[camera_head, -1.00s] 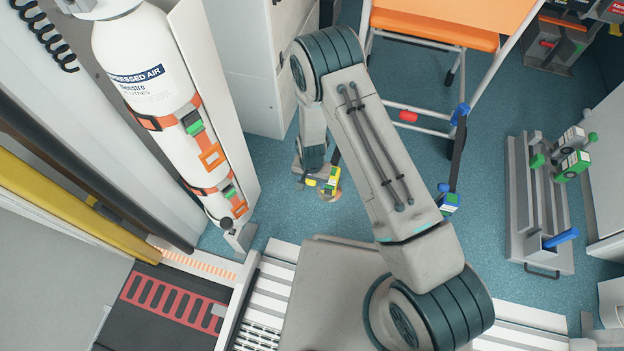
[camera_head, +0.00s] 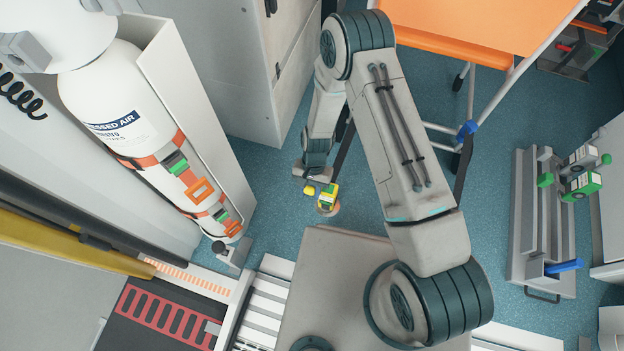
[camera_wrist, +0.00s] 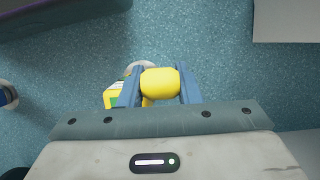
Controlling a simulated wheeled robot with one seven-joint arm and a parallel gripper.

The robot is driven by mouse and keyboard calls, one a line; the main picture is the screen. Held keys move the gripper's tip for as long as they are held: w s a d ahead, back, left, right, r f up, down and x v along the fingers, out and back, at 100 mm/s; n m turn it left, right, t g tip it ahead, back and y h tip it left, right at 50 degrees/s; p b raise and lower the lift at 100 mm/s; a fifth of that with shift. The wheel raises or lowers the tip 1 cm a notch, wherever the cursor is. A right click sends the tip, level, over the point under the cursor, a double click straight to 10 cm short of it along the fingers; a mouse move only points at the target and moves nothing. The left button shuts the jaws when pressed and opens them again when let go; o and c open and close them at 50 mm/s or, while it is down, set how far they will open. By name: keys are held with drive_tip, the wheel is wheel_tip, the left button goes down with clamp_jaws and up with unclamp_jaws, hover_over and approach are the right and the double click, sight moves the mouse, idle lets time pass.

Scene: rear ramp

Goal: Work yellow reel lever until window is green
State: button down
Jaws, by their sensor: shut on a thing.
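The yellow lever's rounded knob (camera_wrist: 160,82) sits between the two blue fingers of my gripper (camera_wrist: 158,88), which is shut on it. In the head view the knob (camera_head: 309,190) shows just below the end of my arm. The reel (camera_head: 327,200) is a small yellow body with green and white faces and a tan round part beneath. In the wrist view, part of the reel (camera_wrist: 112,97) shows left of the fingers. A green patch is visible on it, but I cannot tell whether this is the window. My gripper's fingers are mostly hidden in the head view.
A strapped white compressed-air cylinder (camera_head: 130,115) stands at left. An orange-topped stretcher (camera_head: 480,30) with thin legs is at the top. A grey rack (camera_head: 530,215) with green and blue handles lies at right. Teal floor (camera_head: 270,205) is open around the reel.

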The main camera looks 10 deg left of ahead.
drive_tip(key=shift+w+d+r, duration=0.1)
drive_tip(key=shift+w+r, duration=0.15)
drive_tip(key=shift+w, duration=0.7)
drive_tip(key=shift+w+d+r, duration=0.1)
drive_tip(key=shift+w+r, duration=0.15)
drive_tip(key=shift+w, duration=0.7)
drive_tip(key=shift+a, duration=0.15)
drive_tip(key=c, duration=1)
unclamp_jaws()
drive_tip(key=shift+s, duration=0.1)
drive_tip(key=shift+c, duration=0.2)
